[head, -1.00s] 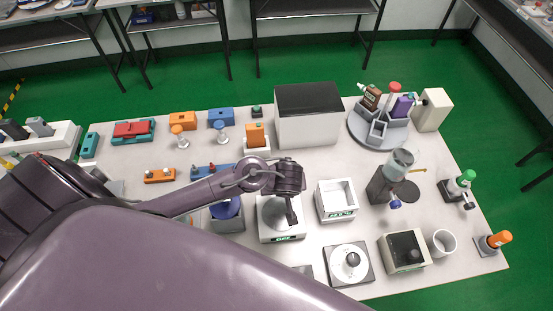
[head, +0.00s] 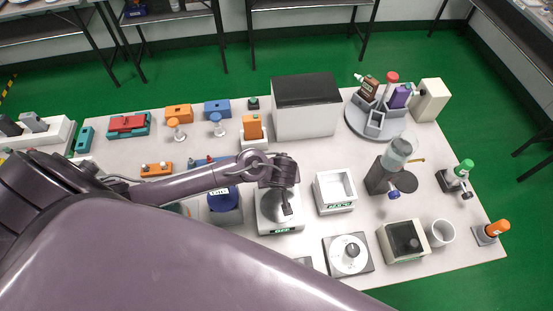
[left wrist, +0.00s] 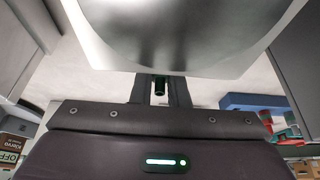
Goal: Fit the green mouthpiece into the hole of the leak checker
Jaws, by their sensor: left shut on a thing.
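My left gripper (head: 287,209) is over the white scale with a round silver pan (head: 270,207). In the left wrist view its fingers (left wrist: 160,86) are shut on a small dark green cylinder, which looks like the green mouthpiece (left wrist: 159,87). The fingers hide most of it, and it is too small to make out in the head view. The leak checker is not clearly identifiable. Two orange and blue handheld units (head: 179,112) (head: 217,108) and an orange one on a white base (head: 252,128) stand at the back; no hole is readable. My right gripper is not in view.
A white box with a black top (head: 306,107) stands behind the scale. A white open tray (head: 335,205), a dial plate (head: 347,268) and a grey stand (head: 380,178) are to the right. A blue-topped unit (head: 224,202) is close on the left.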

